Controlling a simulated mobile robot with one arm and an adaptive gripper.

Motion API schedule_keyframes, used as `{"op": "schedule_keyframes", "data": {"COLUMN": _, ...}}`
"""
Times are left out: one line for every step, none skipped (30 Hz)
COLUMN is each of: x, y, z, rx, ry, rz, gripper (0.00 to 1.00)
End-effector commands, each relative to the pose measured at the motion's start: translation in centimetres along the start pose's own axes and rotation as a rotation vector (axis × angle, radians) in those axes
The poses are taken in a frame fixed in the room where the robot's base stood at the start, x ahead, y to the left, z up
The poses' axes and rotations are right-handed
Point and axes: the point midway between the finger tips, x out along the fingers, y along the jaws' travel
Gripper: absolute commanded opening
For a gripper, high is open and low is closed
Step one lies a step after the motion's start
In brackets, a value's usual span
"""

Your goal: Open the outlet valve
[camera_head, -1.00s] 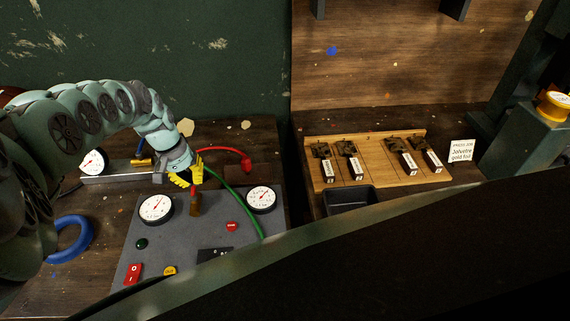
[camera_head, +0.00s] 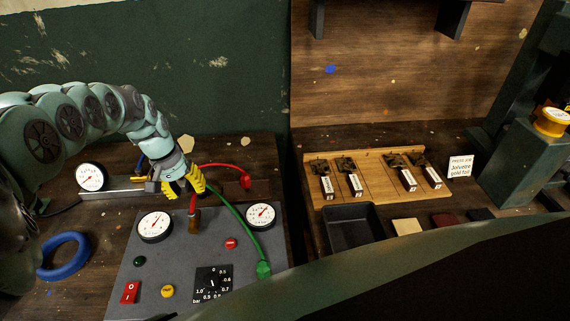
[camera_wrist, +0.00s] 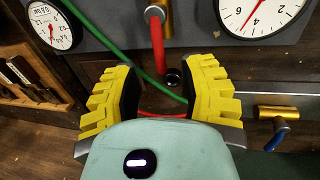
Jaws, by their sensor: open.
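My gripper (camera_head: 183,189) is open above the back edge of a grey control panel (camera_head: 180,263). In the wrist view its two yellow fingers (camera_wrist: 164,80) are spread, with nothing clamped between them. In the head view the brass fitting (camera_head: 194,222) stands between two gauges, just below the fingers. I cannot tell which part is the outlet valve.
The panel carries gauges (camera_head: 155,227) (camera_head: 262,215), a black dial (camera_head: 213,284) and a red switch (camera_head: 130,292). A blue ring (camera_head: 62,256) lies left. A stamp rack (camera_head: 376,177) and dark tray (camera_head: 352,231) stand right. Another brass fitting (camera_wrist: 278,112) is right of the fingers.

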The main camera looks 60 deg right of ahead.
Motion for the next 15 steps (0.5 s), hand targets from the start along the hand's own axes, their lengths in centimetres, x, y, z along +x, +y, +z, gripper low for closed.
{"op": "schedule_keyframes", "data": {"x": -0.9, "y": -0.5, "z": 0.1, "rx": -0.004, "ry": 0.000, "rz": -0.008, "gripper": 0.41}}
{"op": "schedule_keyframes", "data": {"x": -1.5, "y": -0.4, "z": 0.0, "rx": -0.004, "ry": 0.003, "rz": -0.006, "gripper": 0.41}}
{"op": "schedule_keyframes", "data": {"x": -2.2, "y": -0.3, "z": -0.1, "rx": -0.003, "ry": 0.003, "rz": -0.005, "gripper": 0.41}}
{"op": "schedule_keyframes", "data": {"x": -2.8, "y": -0.4, "z": -0.1, "rx": -0.005, "ry": 0.004, "rz": -0.006, "gripper": 0.41}}
{"op": "schedule_keyframes", "data": {"x": -3.3, "y": -0.4, "z": 0.0, "rx": -0.004, "ry": 0.003, "rz": -0.008, "gripper": 0.41}}
{"op": "schedule_keyframes", "data": {"x": -3.9, "y": -0.5, "z": 0.1, "rx": -0.006, "ry": 0.000, "rz": -0.008, "gripper": 0.41}}
{"op": "schedule_keyframes", "data": {"x": -4.5, "y": -0.4, "z": 0.0, "rx": -0.005, "ry": 0.003, "rz": -0.007, "gripper": 0.41}}
{"op": "schedule_keyframes", "data": {"x": -5.1, "y": -0.4, "z": -0.1, "rx": -0.005, "ry": 0.004, "rz": -0.006, "gripper": 0.41}}
{"op": "schedule_keyframes", "data": {"x": -5.9, "y": -0.4, "z": -0.1, "rx": -0.005, "ry": 0.005, "rz": -0.008, "gripper": 0.41}}
{"op": "schedule_keyframes", "data": {"x": -6.3, "y": -0.4, "z": -0.1, "rx": -0.005, "ry": 0.005, "rz": -0.007, "gripper": 0.41}}
{"op": "schedule_keyframes", "data": {"x": -6.7, "y": -0.3, "z": 0.0, "rx": -0.004, "ry": 0.003, "rz": -0.007, "gripper": 0.41}}
{"op": "schedule_keyframes", "data": {"x": -7.3, "y": -0.4, "z": 0.0, "rx": -0.006, "ry": 0.003, "rz": -0.005, "gripper": 0.41}}
{"op": "schedule_keyframes", "data": {"x": -7.7, "y": -0.3, "z": 0.0, "rx": -0.006, "ry": 0.002, "rz": -0.004, "gripper": 0.41}}
{"op": "schedule_keyframes", "data": {"x": -8.0, "y": -0.3, "z": 0.0, "rx": -0.006, "ry": 0.001, "rz": -0.004, "gripper": 0.41}}
{"op": "schedule_keyframes", "data": {"x": -8.4, "y": -0.3, "z": 0.1, "rx": -0.005, "ry": 0.000, "rz": -0.005, "gripper": 0.41}}
